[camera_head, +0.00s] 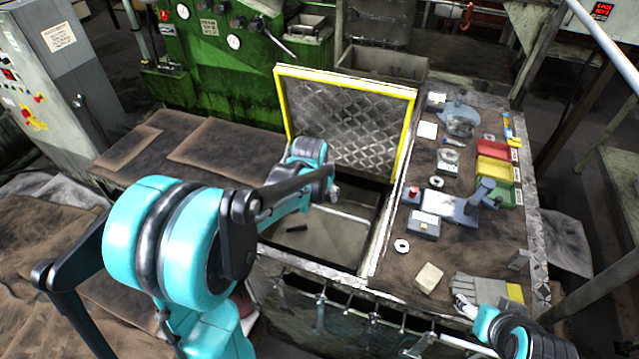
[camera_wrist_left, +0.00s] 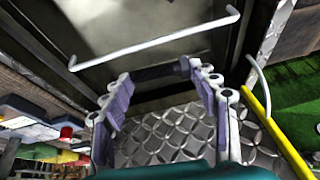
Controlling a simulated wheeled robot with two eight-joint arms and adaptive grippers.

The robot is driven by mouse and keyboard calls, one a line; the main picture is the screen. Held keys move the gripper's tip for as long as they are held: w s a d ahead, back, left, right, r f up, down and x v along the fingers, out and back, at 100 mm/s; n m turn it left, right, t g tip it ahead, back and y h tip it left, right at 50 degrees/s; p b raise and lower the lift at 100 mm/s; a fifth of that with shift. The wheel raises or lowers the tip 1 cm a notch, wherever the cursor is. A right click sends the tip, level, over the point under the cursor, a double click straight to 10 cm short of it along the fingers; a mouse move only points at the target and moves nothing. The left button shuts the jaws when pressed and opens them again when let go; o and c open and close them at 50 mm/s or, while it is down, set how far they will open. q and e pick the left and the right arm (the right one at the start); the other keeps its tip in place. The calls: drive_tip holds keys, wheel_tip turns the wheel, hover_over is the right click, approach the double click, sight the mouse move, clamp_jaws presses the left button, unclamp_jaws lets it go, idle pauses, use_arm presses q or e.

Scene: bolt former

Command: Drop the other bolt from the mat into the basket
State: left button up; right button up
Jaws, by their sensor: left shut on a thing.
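My left gripper (camera_head: 333,193) is over the open hatch in the head view. In the left wrist view its fingers (camera_wrist_left: 158,74) are apart, with a dark bar-shaped bolt (camera_wrist_left: 160,72) between the tips. The held bolt is not clear in the head view. The sunken metal basket (camera_head: 345,239) lies below, and its pale handle (camera_wrist_left: 155,42) shows in the wrist view. A dark bolt (camera_head: 297,228) lies on the basket floor. My right gripper (camera_head: 464,304) is low by the grey glove; its finger opening is unclear. A brown mat (camera_head: 388,267) covers the right worktop.
The yellow-edged lid (camera_head: 346,122) stands open behind the hatch. Red, yellow and green bins (camera_head: 497,172), a grey vise (camera_head: 455,205), a switch box (camera_head: 422,224), a washer (camera_head: 401,246), a tan block (camera_head: 428,278) and the glove (camera_head: 487,290) crowd the worktop.

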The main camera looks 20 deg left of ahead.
use_arm(q)
drive_tip(key=shift+a+r, duration=0.2)
drive_tip(key=shift+r, duration=0.1)
drive_tip(key=shift+f, duration=0.2)
wheel_tip(320, 180, down, 6)
drive_tip(key=b, duration=0.4)
drive_tip(key=shift+r+b, duration=0.25)
drive_tip(key=shift+b, duration=0.05)
drive_tip(key=o, duration=1.3)
drive_tip(key=shift+d+r, duration=0.1)
drive_tip(key=shift+r, duration=0.05)
drive_tip(key=v, duration=1.1)
drive_tip(key=shift+s+r, duration=0.15)
drive_tip(key=shift+r, duration=0.25)
